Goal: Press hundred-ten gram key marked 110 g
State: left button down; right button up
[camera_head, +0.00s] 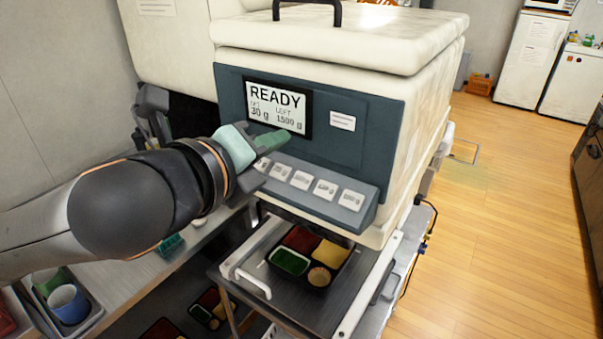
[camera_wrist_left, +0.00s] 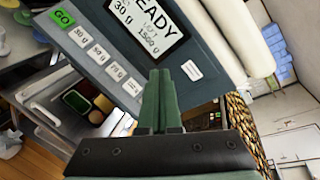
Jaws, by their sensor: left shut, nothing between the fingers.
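The dispenser's sloped key row (camera_head: 302,180) has several pale keys below the screen. In the left wrist view, a green GO key (camera_wrist_left: 62,17) stands at one end, then a 30 g key (camera_wrist_left: 80,37) and further pale keys (camera_wrist_left: 115,71). Labels on the farther keys are too small for me to pick out 110 g surely. The screen (camera_head: 278,108) reads READY, 30 g and 1500 g. My left gripper (camera_head: 284,138), with green fingers, is shut and empty, in front of the panel between screen and keys in the picture. It also shows in the left wrist view (camera_wrist_left: 158,74). My right gripper is not seen.
A black bento tray (camera_head: 330,283) with coloured compartments sits on a dark shelf below the keys. A white handle (camera_head: 252,283) stands at that shelf's front. A blue cup (camera_head: 68,304) is in a bin at lower left. The wooden floor (camera_head: 505,230) at right is clear.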

aim_at(302, 181)
pick_arm(q)
jog(key=w+f+b, duration=0.1)
jog(key=f+b, duration=0.1)
jog(key=w+d+f+b, duration=0.1)
jog(key=f+b, duration=0.1)
jog(key=f, duration=0.1)
jog(key=w+d+f+b, duration=0.1)
jog(key=f+b, duration=0.1)
jog(key=shift+w+d+f+b, duration=0.2)
jog(key=shift+w+d+b, duration=0.05)
jog(key=shift+b, duration=0.05)
jog(key=shift+f, duration=0.1)
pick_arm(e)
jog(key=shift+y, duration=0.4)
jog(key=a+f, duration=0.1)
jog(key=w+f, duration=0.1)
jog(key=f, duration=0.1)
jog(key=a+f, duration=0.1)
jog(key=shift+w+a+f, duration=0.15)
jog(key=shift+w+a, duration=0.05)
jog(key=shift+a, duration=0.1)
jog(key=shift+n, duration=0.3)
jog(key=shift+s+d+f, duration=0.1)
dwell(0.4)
pick_arm(q)
jog(key=shift+w+d+f, duration=0.1)
jog(key=shift+w+d+f, duration=0.1)
jog(key=shift+w+f, duration=0.05)
jog(key=shift+f, duration=0.15)
